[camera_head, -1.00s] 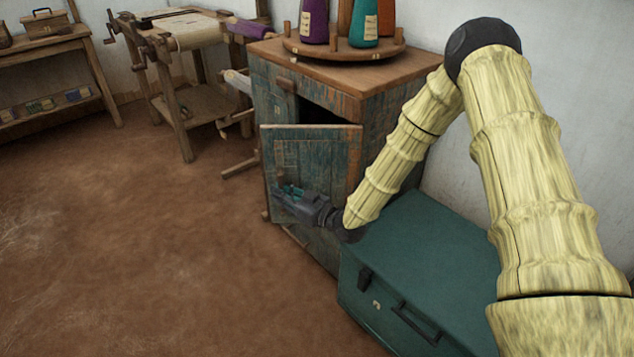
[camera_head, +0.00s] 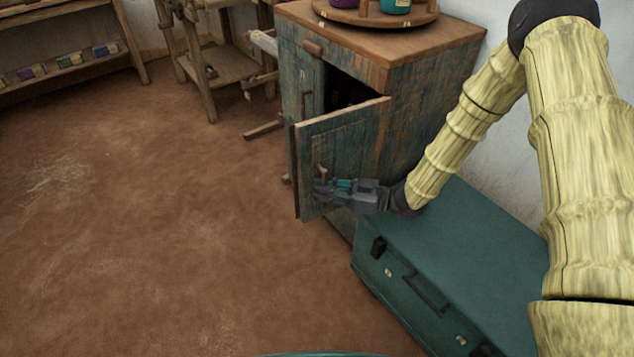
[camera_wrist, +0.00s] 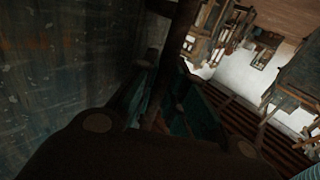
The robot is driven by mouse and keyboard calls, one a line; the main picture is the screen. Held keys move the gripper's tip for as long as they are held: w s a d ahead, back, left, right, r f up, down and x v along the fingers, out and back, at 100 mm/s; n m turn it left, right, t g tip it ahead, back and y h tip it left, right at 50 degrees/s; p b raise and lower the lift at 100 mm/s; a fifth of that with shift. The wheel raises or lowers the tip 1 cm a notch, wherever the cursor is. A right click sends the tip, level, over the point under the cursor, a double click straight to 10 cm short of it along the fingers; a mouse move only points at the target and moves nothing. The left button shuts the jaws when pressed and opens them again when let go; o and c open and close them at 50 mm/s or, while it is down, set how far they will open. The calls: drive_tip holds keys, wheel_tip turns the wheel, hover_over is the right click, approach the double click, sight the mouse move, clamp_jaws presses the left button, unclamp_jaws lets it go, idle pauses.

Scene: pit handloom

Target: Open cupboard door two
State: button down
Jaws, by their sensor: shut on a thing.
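The weathered blue-green cupboard (camera_head: 425,110) stands against the wall. Its near door (camera_head: 350,145) is swung part way out and a dark gap shows behind its top edge. The other door (camera_head: 300,85) looks closed, with a wooden handle at its top. My gripper (camera_head: 322,190) is at the outer face of the open door, near its free edge, shut on the door's handle (camera_head: 321,172). In the wrist view the fingers (camera_wrist: 165,105) close around a dark upright bar, with the door face (camera_wrist: 60,80) filling the left. The grip itself is dim there.
A teal trunk (camera_head: 470,235) stands beside the cupboard, below my arm. A round wooden stand (camera_head: 375,14) with cones sits on the cupboard top. A wooden loom frame (camera_head: 225,65) and a shelf (camera_head: 70,60) stand behind. The brown floor at left is clear.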

drive_tip(key=shift+s+d, duration=0.15)
idle(0.3)
drive_tip(key=c, duration=1.7)
unclamp_jaws()
drive_tip(key=shift+c, duration=0.2)
drive_tip(key=v, duration=1.2)
